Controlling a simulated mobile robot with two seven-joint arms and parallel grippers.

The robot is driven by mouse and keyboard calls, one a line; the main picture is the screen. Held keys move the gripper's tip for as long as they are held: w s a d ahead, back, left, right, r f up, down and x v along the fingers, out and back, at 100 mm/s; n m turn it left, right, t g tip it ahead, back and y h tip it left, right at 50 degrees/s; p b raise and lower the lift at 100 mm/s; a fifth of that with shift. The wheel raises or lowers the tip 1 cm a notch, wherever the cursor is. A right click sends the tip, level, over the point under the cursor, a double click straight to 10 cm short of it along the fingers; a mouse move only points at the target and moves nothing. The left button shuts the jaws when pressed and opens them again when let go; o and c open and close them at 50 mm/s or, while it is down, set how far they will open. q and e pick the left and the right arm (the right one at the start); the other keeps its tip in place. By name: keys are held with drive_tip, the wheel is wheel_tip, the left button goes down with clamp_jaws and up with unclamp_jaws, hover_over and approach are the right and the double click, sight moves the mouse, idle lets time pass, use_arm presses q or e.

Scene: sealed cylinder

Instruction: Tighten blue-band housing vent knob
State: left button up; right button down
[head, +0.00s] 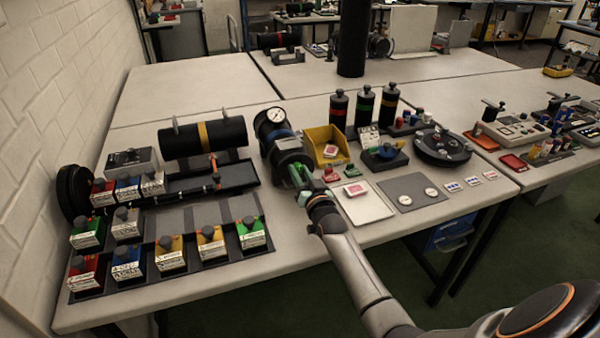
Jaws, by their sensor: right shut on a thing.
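The blue-band housing (276,134) is a dark cylinder lying on the table, with a blue ring around it and a round white-faced gauge (275,115) on top at its far end. My right gripper (297,173) is at the near end of the housing, shut on a small part there. That part is mostly hidden by the fingers; it appears to be the vent knob. My right arm reaches in from the lower right. My left gripper is not in view.
A yellow-band cylinder (180,141) lies on a rack at left, above a tray of coloured labelled blocks (200,255). A yellow bin (322,137) stands close right of the housing. A white tray (365,208) and grey mat (405,180) lie near the front edge.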

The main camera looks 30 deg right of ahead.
drive_tip(key=c, duration=0.6)
unclamp_jaws()
drive_tip(key=v, duration=1.2)
drive_tip(key=shift+s+p, duration=0.3)
drive_tip(key=shift+p, duration=0.1)
